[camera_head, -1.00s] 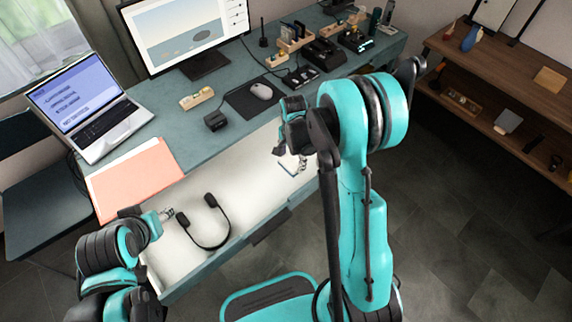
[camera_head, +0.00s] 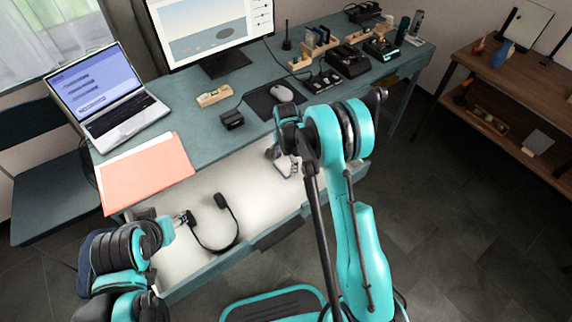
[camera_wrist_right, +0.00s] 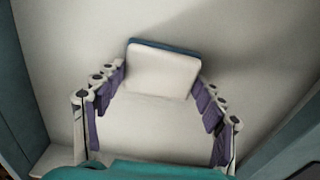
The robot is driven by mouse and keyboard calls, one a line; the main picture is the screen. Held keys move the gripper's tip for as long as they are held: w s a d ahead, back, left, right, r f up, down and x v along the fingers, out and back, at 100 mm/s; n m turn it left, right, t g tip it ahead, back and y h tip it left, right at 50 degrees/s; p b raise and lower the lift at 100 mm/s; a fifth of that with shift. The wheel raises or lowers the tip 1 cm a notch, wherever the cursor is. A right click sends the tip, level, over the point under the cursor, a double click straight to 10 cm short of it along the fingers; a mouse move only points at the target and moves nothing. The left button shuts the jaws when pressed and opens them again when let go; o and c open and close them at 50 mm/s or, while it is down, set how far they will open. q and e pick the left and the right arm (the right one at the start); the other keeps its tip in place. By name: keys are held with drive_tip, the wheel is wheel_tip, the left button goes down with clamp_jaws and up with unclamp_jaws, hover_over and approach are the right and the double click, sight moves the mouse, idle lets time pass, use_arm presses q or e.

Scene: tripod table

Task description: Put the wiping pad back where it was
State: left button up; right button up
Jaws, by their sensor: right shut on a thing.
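The wiping pad (camera_wrist_right: 163,72), white with a blue back layer, sits between the fingers of my right gripper (camera_wrist_right: 158,82) in the right wrist view. The gripper is shut on it, over the pale floor of the open drawer (camera_wrist_right: 250,55). I cannot tell whether the pad touches that floor. In the head view my right gripper (camera_head: 289,165) is at the drawer's right part (camera_head: 258,185), with the pad mostly hidden. My left gripper (camera_head: 187,218) is at the drawer's left part, close beside the black headset (camera_head: 222,245); its opening is too small to judge.
On the blue-grey desk are a laptop (camera_head: 120,120), an orange folder (camera_head: 145,172), a monitor (camera_head: 212,30), a mouse (camera_head: 283,93) and a small black box (camera_head: 232,119). Drawer walls border my right gripper. A wooden shelf (camera_head: 510,95) stands at the right.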

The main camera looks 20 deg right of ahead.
drive_tip(key=shift+r, duration=0.15)
drive_tip(key=o, duration=0.9)
drive_tip(key=shift+f, duration=0.25)
drive_tip(key=o, duration=0.4)
drive_tip(key=shift+o, duration=0.2)
drive_tip(key=shift+r, duration=0.1)
